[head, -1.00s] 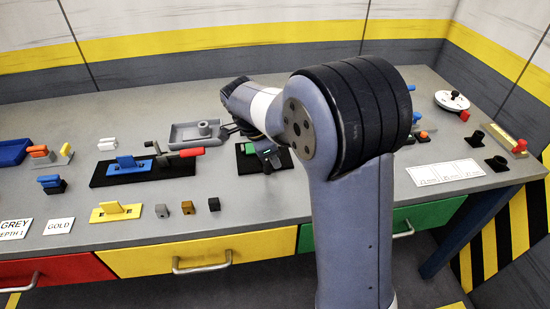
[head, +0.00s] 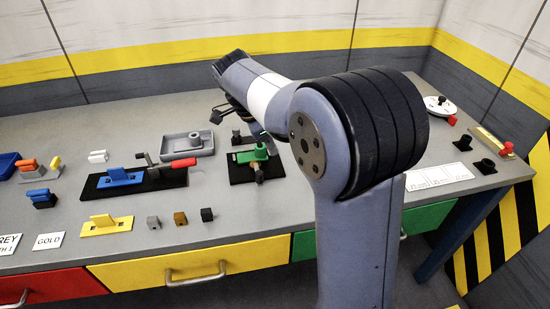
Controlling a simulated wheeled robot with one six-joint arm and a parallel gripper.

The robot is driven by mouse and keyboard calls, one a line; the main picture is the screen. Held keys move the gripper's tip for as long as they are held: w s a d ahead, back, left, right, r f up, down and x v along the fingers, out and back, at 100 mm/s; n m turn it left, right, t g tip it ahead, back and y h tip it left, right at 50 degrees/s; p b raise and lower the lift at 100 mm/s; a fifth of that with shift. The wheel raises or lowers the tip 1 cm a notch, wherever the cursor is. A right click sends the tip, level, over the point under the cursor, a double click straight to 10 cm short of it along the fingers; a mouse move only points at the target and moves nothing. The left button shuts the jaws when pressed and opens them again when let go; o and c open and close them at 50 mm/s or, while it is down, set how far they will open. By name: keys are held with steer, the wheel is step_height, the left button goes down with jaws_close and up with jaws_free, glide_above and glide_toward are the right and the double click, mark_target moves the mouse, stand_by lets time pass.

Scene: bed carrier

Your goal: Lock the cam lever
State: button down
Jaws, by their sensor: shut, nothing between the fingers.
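A black plate (head: 98,191) carries a blue block (head: 120,177) and a grey lever with a red handle (head: 183,163); the handle lies low, pointing right. To its right, another black plate (head: 240,173) carries a green fixture (head: 243,157) with a raised green part (head: 261,151) and a small brownish piece (head: 259,173) at its front. I cannot tell for sure which of these is the cam lever. My gripper (head: 224,110) is above and behind the green fixture, apart from it, shut and empty. Its tips are small and partly hidden by my arm.
A grey tray (head: 170,153) stands behind the red handle. A yellow block on a plate (head: 88,230) and several small cubes (head: 180,218) lie near the front edge. A white disc (head: 432,105) and a red-knobbed device (head: 506,149) are at the right. My arm hides the bench's middle right.

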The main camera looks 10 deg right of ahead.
steer(key=shift+v, duration=1.05)
steer(key=shift+f, duration=0.15)
steer(key=x, duration=0.8)
steer(key=shift+s+d, duration=0.1)
steer(key=n+p, duration=0.1)
steer(key=w+n, duration=0.1)
steer(key=n+t+p, duration=0.1)
steer(key=n, duration=0.1)
steer(key=shift+w+d+f+y+p, duration=0.3)
steer(key=shift+w+f, duration=0.1)
steer(key=n, duration=0.1)
steer(key=n+p, duration=0.1)
steer(key=w+n+t+p, duration=0.1)
steer(key=shift+w+d+f, duration=0.1)
steer(key=shift+d+f, duration=0.1)
steer(key=shift+f, duration=0.05)
steer(key=shift+w+d+f+n+t+y+p, duration=0.15)
steer(key=shift+w+n+y+p, duration=0.15)
steer(key=shift+n, duration=0.2)
steer(key=shift+w+d+n+t+y+p, duration=0.1)
steer(key=shift+w+n+t+p, duration=0.1)
steer(key=shift+n+p, duration=0.25)
steer(key=shift+s+a+f+b, duration=0.1)
steer(key=shift+b, duration=0.25)
